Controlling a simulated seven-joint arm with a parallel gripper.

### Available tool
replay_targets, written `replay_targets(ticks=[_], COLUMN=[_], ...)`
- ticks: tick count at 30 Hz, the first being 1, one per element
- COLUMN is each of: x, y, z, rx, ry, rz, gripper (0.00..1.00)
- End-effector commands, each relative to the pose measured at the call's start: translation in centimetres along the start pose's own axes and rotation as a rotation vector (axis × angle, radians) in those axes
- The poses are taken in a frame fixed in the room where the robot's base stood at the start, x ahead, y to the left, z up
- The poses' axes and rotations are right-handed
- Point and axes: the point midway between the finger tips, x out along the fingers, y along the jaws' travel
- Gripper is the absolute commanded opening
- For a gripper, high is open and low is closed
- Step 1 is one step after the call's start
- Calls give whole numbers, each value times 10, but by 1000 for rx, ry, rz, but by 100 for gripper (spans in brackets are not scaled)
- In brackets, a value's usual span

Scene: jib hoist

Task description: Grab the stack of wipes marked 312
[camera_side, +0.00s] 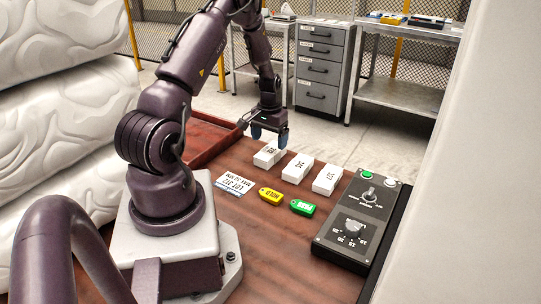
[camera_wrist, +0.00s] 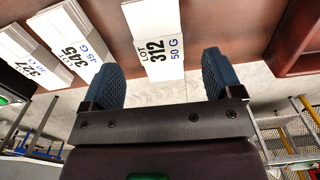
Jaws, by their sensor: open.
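The stack of wipes marked 312 (camera_wrist: 157,40) is a white block printed "LOT 312 50 G". In the wrist view it shows in the gap between the two blue fingers. My gripper (camera_wrist: 165,75) is open, a finger on either side of it in the picture, holding nothing. In the side view my gripper (camera_side: 269,132) is over the leftmost white stack (camera_side: 268,157) and hides part of it; contact cannot be told. A stack marked 345 (camera_wrist: 75,40) and one marked 327 (camera_wrist: 32,57) lie to the left in the wrist view.
A white card reading LOT 312 (camera_side: 235,184), a yellow HOLD tag (camera_side: 271,196) and a green tag (camera_side: 303,207) lie on the brown bench. A black control box (camera_side: 358,220) stands at the right. A red tray (camera_side: 212,143) is left of my gripper.

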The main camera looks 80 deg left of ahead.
Motion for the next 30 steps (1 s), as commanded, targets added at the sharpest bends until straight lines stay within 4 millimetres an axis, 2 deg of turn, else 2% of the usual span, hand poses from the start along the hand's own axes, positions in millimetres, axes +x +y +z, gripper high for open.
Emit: replay_targets(ticks=[12, 21, 28, 30], x=[49, 54, 53, 53], y=[1, 1, 1, 1], z=[-5, -5, -5, -5], rx=[-1, -1, -1, -1], ry=[-2, 0, 0, 0], rz=[1, 0, 0, 0], gripper=[85, 85, 32, 30])
